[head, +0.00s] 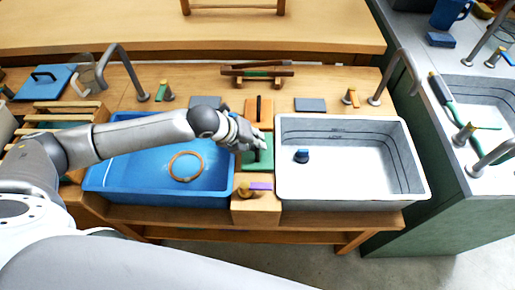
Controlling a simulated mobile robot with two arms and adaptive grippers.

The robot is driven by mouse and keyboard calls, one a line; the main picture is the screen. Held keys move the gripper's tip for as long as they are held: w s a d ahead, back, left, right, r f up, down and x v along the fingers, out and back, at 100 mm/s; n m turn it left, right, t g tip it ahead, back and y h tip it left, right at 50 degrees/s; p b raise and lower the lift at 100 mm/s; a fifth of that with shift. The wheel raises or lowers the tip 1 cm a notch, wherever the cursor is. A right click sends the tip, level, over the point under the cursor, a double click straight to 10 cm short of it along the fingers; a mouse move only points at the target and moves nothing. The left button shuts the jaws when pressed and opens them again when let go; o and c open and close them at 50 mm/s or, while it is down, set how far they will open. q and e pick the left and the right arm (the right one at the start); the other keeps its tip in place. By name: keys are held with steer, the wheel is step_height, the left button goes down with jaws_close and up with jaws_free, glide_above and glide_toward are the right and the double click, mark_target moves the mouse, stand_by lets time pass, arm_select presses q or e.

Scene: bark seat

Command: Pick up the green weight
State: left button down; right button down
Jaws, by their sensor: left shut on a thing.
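The green weight (264,160) is a flat green block with an upright dark green handle. It is between the blue basin and the white basin, on the wooden strip. My left gripper (258,143) reaches in from the left over the blue basin and is shut on the green weight at its handle. The gripper hides the far part of the weight. I cannot tell whether the weight rests on the wood or is slightly raised. My right gripper is not in view.
The blue basin (110,178) has a tan ring (186,166) in it. The white basin (350,192) holds a small dark blue object (301,156). An orange block with a handle (258,108) stands just behind the green weight. Curved taps rise behind both basins.

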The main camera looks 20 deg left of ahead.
arm_select(q)
steer(key=shift+r, duration=0.1)
steer(key=shift+w+r, duration=0.1)
steer(key=shift+r, duration=0.35)
step_height(320, 180, up, 2)
steer(key=shift+r+b, duration=0.15)
steer(key=shift+b, duration=0.15)
steer(key=s+a+r, duration=0.7)
steer(key=s+r, duration=0.2)
steer(key=s, duration=0.3)
steer(key=shift+a+r, duration=0.25)
steer(key=shift+r, duration=0.05)
steer(key=shift+w+r, duration=0.1)
steer(key=shift+w, duration=0.05)
